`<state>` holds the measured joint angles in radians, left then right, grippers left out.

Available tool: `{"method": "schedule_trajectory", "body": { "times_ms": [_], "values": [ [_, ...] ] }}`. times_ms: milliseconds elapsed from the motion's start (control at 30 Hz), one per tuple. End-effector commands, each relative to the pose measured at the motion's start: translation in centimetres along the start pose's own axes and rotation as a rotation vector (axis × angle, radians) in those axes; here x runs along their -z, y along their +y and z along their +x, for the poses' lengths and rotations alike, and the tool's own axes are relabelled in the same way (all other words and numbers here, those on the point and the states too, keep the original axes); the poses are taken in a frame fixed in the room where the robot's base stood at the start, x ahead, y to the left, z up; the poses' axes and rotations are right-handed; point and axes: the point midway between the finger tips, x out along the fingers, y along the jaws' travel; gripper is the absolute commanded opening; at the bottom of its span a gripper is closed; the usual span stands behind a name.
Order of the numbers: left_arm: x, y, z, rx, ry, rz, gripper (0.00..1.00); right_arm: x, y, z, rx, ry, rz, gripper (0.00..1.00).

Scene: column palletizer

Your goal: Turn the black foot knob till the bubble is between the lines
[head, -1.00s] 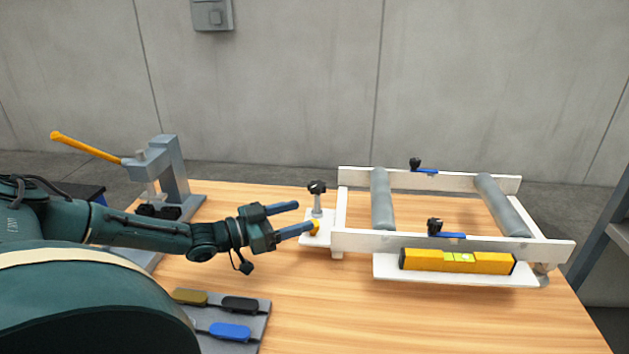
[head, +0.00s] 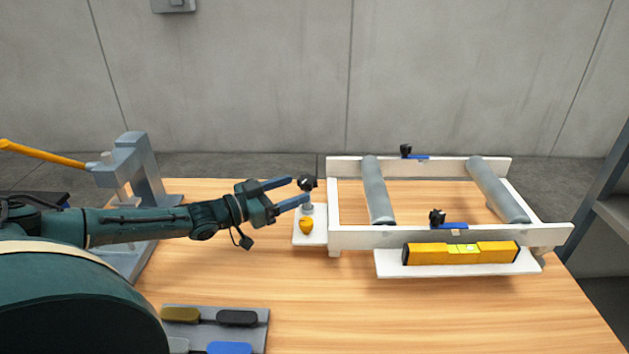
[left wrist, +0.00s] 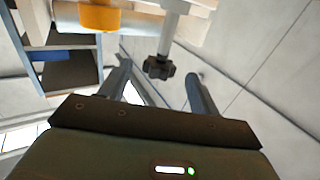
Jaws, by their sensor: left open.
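The black foot knob (head: 307,183) tops a grey post on a small white plate (head: 310,240) at the left end of the white roller frame. My left gripper (head: 290,192) is open, its two blue-grey fingers pointing right at the knob. In the left wrist view the knob (left wrist: 158,67) shows between and just beyond the fingertips; I cannot tell whether they touch it. The yellow spirit level (head: 460,253) lies on the frame's front white ledge. Its green vial (head: 464,249) is too small to read the bubble. My right gripper is not in view.
A yellow knob-like piece (head: 306,227) sits on the plate in front of the post. Two grey rollers (head: 378,190) span the frame (head: 345,237). A grey press with a yellow handle (head: 40,153) stands at left. A grey tray (head: 258,325) with coloured pieces lies in front.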

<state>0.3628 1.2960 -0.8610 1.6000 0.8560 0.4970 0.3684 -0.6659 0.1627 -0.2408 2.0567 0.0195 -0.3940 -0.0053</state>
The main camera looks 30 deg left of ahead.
Motion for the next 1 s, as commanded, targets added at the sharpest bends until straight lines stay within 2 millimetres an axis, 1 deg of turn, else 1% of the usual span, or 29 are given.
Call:
{"method": "schedule_trajectory", "body": {
  "times_ms": [33, 200, 300, 400, 533, 800, 1000],
  "values": [
    [0.3, 0.0, 1.1, -0.001, 0.006, 0.000, 0.63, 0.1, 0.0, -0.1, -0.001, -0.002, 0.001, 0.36],
    [0.2, 0.0, 4.0, 0.000, 0.002, 0.001, 0.63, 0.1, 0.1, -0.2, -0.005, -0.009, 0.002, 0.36],
    [0.1, 0.0, 5.3, 0.000, 0.002, 0.000, 0.63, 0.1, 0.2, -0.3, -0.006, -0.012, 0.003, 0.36],
    [0.1, 0.0, 6.2, 0.000, 0.000, 0.001, 0.63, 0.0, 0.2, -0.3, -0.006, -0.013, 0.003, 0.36],
    [0.0, 0.0, 6.8, 0.000, -0.002, 0.000, 0.63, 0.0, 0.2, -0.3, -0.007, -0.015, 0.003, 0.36],
    [-0.1, 0.0, 6.9, 0.000, -0.003, 0.000, 0.63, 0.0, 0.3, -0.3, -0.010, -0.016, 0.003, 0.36],
    [-0.1, 0.0, 6.9, 0.000, -0.002, 0.001, 0.46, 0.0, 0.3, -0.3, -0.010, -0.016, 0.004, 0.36]
  ]
}}
